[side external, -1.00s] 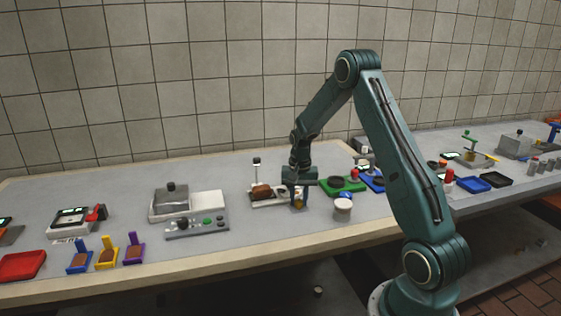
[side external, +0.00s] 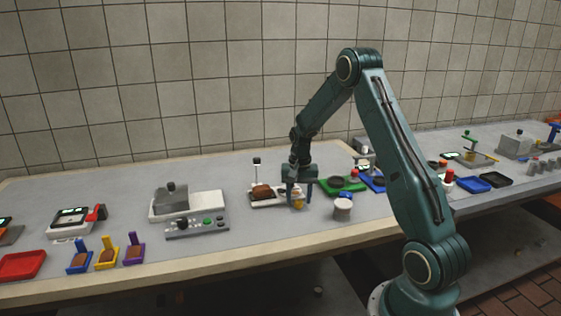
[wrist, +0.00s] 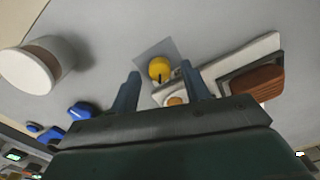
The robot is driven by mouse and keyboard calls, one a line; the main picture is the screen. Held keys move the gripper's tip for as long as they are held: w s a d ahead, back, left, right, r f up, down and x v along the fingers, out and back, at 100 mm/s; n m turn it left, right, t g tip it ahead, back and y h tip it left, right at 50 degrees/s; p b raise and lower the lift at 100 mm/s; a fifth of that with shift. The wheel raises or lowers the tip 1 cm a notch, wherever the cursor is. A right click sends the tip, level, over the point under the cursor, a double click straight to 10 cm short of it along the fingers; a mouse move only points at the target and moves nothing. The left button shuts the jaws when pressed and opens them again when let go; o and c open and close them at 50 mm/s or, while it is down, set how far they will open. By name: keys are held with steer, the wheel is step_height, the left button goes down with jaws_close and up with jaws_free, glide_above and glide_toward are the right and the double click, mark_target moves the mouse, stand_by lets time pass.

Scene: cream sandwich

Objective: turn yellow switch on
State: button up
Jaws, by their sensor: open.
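The yellow switch is a round yellow knob (wrist: 159,68) with a dark mark, on a grey plate (wrist: 150,52) in the wrist view. It also shows as a small yellow spot below my gripper in the side view (side external: 298,203). My gripper (side external: 298,193) points down over the switch with its two blue fingers apart. In the wrist view the fingers of my gripper (wrist: 160,78) stand on either side of the knob, with nothing held between them. I cannot tell the exact height of the fingertips above the plate.
A white board (side external: 258,201) with a brown piece (side external: 262,191) lies just left of the switch. A white cup (side external: 342,211) stands close on the right. A green tray (side external: 352,187) is farther right. The counter between the board and the grey machine (side external: 195,229) is clear.

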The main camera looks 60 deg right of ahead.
mark_target(297, 202)
step_height(297, 202, up, 13)
stand_by(0.6)
steer(key=shift+r, duration=0.1)
steer(key=s+a+r+n+t+h, duration=0.1)
steer(key=s+a+r+n, duration=0.3)
steer(key=a, duration=0.5)
steer(key=s+a+r+n+t, duration=0.2)
steer(key=a+r, duration=0.5)
steer(key=a, duration=0.2)
steer(key=s+a+n+t+y, duration=0.1)
steer(key=s+a+n+t, duration=0.1)
steer(key=s+a+n, duration=0.5)
steer(key=s+a, duration=0.4)
steer(key=s, duration=0.3)
steer(key=shift+s+f+t, duration=0.15)
steer(key=shift+f+t, duration=0.15)
steer(key=shift+f, duration=0.05)
